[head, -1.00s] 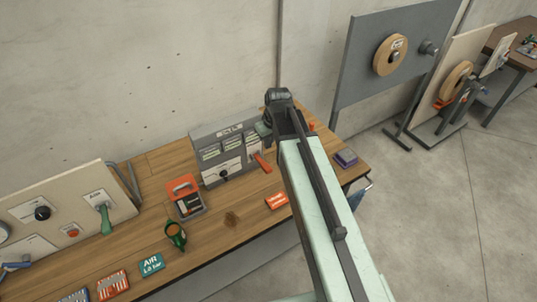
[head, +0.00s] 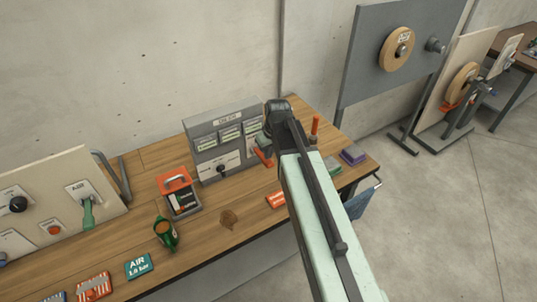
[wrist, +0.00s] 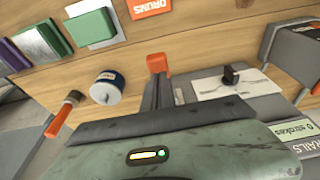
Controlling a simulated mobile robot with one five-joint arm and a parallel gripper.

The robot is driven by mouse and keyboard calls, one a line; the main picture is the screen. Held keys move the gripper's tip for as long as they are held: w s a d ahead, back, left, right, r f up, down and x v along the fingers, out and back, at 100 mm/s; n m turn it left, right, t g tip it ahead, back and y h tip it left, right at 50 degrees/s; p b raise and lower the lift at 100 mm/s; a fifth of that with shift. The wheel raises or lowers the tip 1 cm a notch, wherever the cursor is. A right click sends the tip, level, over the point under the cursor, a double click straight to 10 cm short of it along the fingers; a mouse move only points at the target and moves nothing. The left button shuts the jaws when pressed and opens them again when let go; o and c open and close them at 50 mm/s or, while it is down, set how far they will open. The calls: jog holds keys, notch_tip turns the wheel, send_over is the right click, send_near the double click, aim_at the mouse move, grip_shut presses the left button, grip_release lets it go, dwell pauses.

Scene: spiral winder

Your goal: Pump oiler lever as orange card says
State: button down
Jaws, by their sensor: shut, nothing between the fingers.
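The grey oiler console (head: 203,128) stands at the back of the bench, with readouts on its front and a black knob (head: 222,169). Its orange lever (head: 263,157) sticks out at the right end; the lever's orange tip (wrist: 158,63) shows in the wrist view. One readout there reads "0 strokes", beside "RAILS". An orange card (head: 276,199) lies in front; in the wrist view the orange card (wrist: 150,7) reads "DRUMS". My gripper (head: 267,138) is shut and empty, close to the lever. Whether it touches the lever I cannot tell.
Purple (head: 353,155) and green blocks (head: 332,166) lie near the right edge. A round tin (wrist: 107,87) and an orange-handled tool (wrist: 62,120) are near the console.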

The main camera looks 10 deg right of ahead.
jog(key=shift+s+f, duration=0.1)
jog(key=shift+f, duration=0.6)
jog(key=shift+r, duration=0.1)
